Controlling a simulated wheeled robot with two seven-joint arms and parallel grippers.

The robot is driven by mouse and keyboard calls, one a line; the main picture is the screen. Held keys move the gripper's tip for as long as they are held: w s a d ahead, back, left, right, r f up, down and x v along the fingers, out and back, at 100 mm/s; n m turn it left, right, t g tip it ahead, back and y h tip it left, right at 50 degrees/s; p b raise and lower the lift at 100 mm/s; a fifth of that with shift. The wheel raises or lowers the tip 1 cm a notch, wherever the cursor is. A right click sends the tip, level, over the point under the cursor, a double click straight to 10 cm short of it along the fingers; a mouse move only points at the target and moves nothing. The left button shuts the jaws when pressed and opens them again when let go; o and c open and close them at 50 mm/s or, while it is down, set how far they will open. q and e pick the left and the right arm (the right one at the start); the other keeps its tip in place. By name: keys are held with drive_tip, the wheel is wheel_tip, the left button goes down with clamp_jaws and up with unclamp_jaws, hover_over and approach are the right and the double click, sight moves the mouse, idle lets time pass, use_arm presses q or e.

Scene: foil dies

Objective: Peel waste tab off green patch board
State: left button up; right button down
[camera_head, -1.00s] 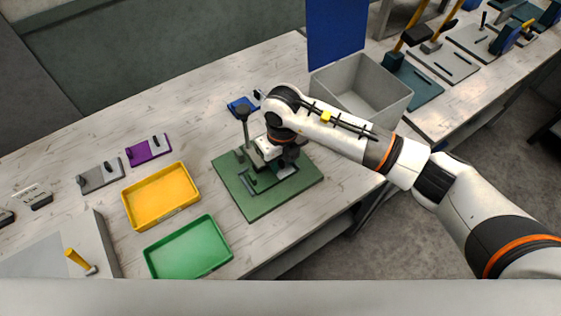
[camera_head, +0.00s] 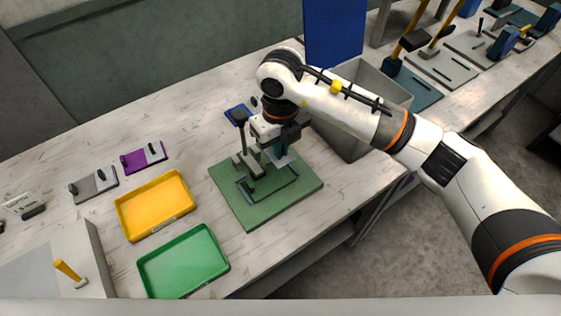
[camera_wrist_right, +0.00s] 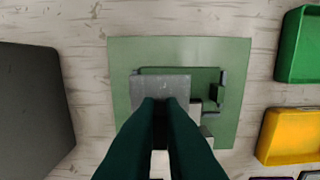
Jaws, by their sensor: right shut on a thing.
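A green board (camera_head: 245,208) lies flat on the table, with a thin dark rectangular frame and a dark upright lever (camera_head: 241,135) on it. My right gripper (camera_head: 279,154) is over the back right part of this board. Its dark green fingers (camera_wrist_right: 161,105) are shut on a grey plate (camera_wrist_right: 160,83), held above the framed area; the plate also shows below the fingers in the head view (camera_head: 283,161). The fingers hide the gripped spot, and I cannot tell a separate waste tab. My left gripper is not in view.
A yellow tray (camera_head: 157,207) and a green tray (camera_head: 184,264) stand left of the board. A grey bin (camera_head: 345,143) stands close on the right. Purple (camera_head: 143,157) and grey (camera_head: 94,186) small plates lie behind the trays. The table's front edge is near the board.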

wheel_tip(320, 180, up, 3)
drive_tip(key=shift+r, duration=0.1)
drive_tip(key=shift+r+p, duration=1.55)
drive_tip(key=shift+r, duration=1.45)
drive_tip(key=shift+d+f+n, duration=0.15)
drive_tip(key=shift+d+n, duration=0.1)
drive_tip(key=shift+n, duration=0.05)
drive_tip(key=s+d+f+n, duration=0.2)
drive_tip(key=d+n, duration=0.4)
drive_tip(key=n, duration=0.3)
drive_tip(key=s+d+f+n+b, duration=0.1)
drive_tip(key=s+d+n, duration=0.3)
drive_tip(key=n, duration=0.6)
drive_tip(key=s+d+f+n, duration=0.3)
drive_tip(key=d+n, duration=0.5)
drive_tip(key=n, duration=0.1)
drive_tip(key=shift+s+n, duration=0.3)
